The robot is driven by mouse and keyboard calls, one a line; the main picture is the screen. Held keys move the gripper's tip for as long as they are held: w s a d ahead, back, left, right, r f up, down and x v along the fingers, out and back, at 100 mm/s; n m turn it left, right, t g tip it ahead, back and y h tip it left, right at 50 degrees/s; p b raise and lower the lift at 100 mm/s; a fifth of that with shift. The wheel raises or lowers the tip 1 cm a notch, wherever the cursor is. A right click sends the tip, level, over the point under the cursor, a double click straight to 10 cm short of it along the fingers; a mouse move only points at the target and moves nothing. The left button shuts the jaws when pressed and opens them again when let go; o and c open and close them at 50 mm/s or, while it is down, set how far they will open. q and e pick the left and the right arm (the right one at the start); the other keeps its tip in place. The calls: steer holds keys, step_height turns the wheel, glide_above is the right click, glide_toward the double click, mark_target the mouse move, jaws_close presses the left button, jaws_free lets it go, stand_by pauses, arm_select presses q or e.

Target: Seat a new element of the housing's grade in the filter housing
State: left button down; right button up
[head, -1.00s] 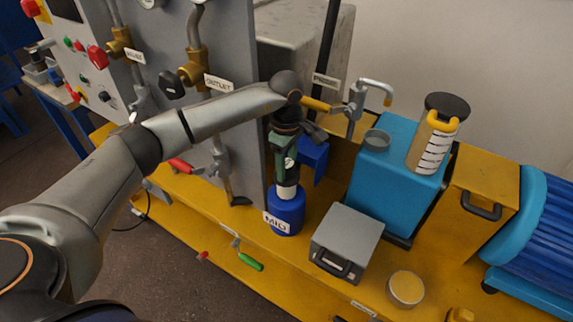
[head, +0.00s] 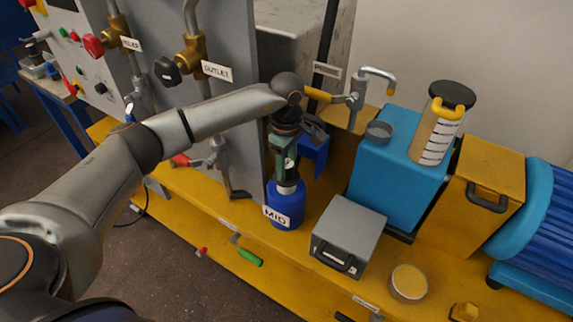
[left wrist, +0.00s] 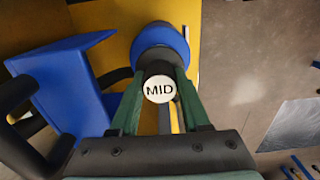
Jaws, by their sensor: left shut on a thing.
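The blue filter housing (head: 285,207) stands upright on the yellow skid with a white MID label (head: 277,217) on its front. In the left wrist view the housing (left wrist: 160,45) shows as a blue ring just beyond the fingers. My left gripper (head: 287,172) is directly above the housing, pointing down. Its green fingers are shut on the filter element (left wrist: 158,70), a dark cylinder with a round white MID tag. The element's lower end is at the housing's mouth; how deep it sits is hidden. My right gripper is not in view.
A blue open bracket (left wrist: 65,95) stands close beside the housing. The grey panel with the outlet valve (head: 192,65) rises at left. A grey box (head: 348,232), a blue tank (head: 395,165) and a clear graduated jar (head: 436,130) are to the right.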

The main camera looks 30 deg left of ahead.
mark_target(287, 176)
arm_select(q)
steer(key=shift+f+b, duration=1.35)
steer(key=shift+f, duration=0.5)
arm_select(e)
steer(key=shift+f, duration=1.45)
arm_select(q)
steer(key=shift+c, duration=1.5)
jaws_free()
steer(key=shift+r, duration=0.35)
step_height(287, 176, up, 12)
steer(key=shift+f, duration=0.1)
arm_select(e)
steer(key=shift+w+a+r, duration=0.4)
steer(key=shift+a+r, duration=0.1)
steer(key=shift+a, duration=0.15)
arm_select(q)
steer(key=shift+s, duration=0.1)
